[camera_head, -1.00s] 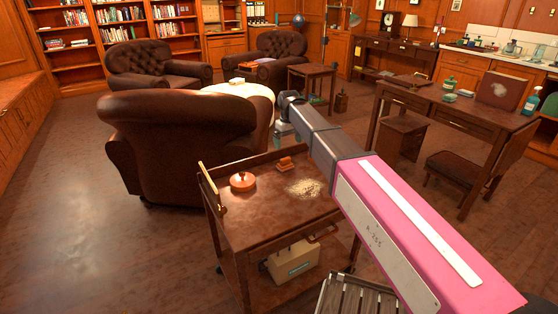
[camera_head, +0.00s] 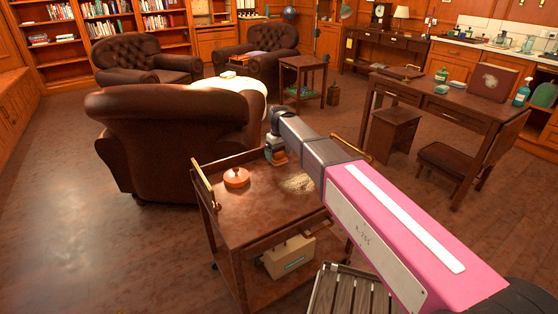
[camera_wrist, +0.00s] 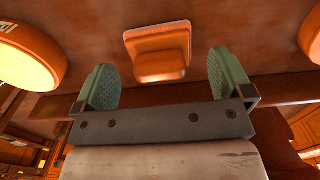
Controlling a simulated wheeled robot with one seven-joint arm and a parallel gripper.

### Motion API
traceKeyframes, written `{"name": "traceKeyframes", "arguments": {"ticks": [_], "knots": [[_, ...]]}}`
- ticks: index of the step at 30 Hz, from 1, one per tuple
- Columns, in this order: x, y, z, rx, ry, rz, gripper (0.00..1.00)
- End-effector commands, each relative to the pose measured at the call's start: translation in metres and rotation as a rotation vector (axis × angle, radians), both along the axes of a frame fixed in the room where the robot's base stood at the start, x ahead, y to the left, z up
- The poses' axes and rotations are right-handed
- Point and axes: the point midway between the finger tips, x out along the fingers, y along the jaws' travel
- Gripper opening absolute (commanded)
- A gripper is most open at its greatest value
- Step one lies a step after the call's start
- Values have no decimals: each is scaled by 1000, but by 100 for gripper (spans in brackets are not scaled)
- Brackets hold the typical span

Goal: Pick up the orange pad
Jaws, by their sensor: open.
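The orange pad (camera_wrist: 158,52) lies on the top of the brown trolley (camera_head: 262,222). In the wrist view it is a soft-edged block with a raised front part, beyond and between my fingertips. My gripper (camera_wrist: 165,78) is open, with green ribbed finger pads either side of an empty gap. The pad appears apart from both fingers. In the head view my gripper (camera_head: 275,150) is low over the trolley's far side and mostly hides the pad.
A round orange lidded pot (camera_head: 236,178) stands left of my gripper on the trolley. A pale crumbly patch (camera_head: 297,184) lies to the right. The trolley has raised brass handles (camera_head: 204,184). A brown armchair (camera_head: 172,145) stands close behind.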

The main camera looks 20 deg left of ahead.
Motion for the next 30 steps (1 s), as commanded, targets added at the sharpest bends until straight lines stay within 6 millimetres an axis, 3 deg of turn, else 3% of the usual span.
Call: {"name": "traceKeyframes", "arguments": {"ticks": [4,11,16,30], "knots": [[0,0,-16,0,0,0,98],[0,0,-17,1,-1,0,98],[0,0,-17,1,-1,0,44],[0,0,-10,1,-1,0,43]]}}
